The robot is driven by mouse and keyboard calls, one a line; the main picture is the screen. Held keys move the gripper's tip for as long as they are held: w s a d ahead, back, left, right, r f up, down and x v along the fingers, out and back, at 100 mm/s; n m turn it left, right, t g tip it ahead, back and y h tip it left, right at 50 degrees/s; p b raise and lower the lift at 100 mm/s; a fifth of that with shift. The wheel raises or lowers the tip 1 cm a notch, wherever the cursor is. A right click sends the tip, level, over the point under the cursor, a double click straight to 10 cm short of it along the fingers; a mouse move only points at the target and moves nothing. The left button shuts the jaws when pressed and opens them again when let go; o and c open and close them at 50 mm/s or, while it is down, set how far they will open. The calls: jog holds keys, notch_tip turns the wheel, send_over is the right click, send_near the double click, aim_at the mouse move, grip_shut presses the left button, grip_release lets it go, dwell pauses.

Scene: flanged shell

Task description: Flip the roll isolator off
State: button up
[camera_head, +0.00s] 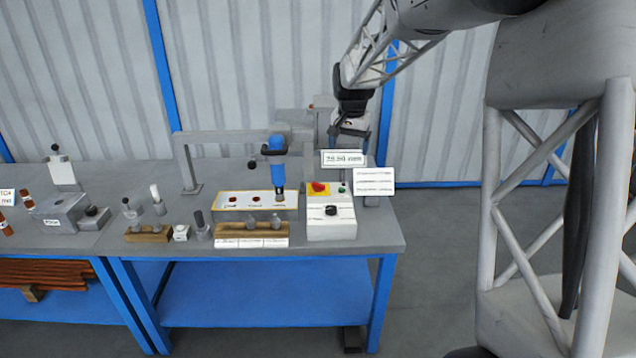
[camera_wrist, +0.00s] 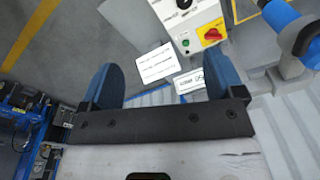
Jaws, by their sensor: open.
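The likely roll isolator is a red rotary switch (camera_head: 319,188) on a yellow plate, on the back part of a white control box (camera_head: 331,229) at the bench's right end. Its label is not readable. The red switch also shows in the wrist view (camera_wrist: 212,35), with its handle at a slant. A green button (camera_head: 341,190) sits beside it and a black knob (camera_head: 331,210) in front. My gripper (camera_head: 350,140) is behind and above the box, apart from it. In the wrist view my gripper (camera_wrist: 160,78) has its two blue fingers wide apart with nothing between them.
A blue upright tool (camera_head: 275,162) on a grey frame and a yellow-edged tray (camera_head: 235,202) are left of the box. The floor right of the bench is clear.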

jog(key=w+a+f+m, duration=0.1)
jog(key=w+a+f, duration=0.1)
jog(key=w+f, duration=0.3)
jog(key=w+a+f, duration=0.2)
jog(key=w+f, duration=0.1)
jog(key=w, duration=0.5)
jog(key=m+g, duration=0.1)
send_near(318, 186)
jog(key=shift+d+f, duration=0.1)
jog(key=shift+d, duration=0.15)
jog(key=shift+w+a+f, duration=0.15)
jog(key=shift+w+f, duration=0.2)
jog(key=shift+f, duration=0.15)
jog(key=shift+f, duration=0.15)
jog(key=shift+f, duration=3.7)
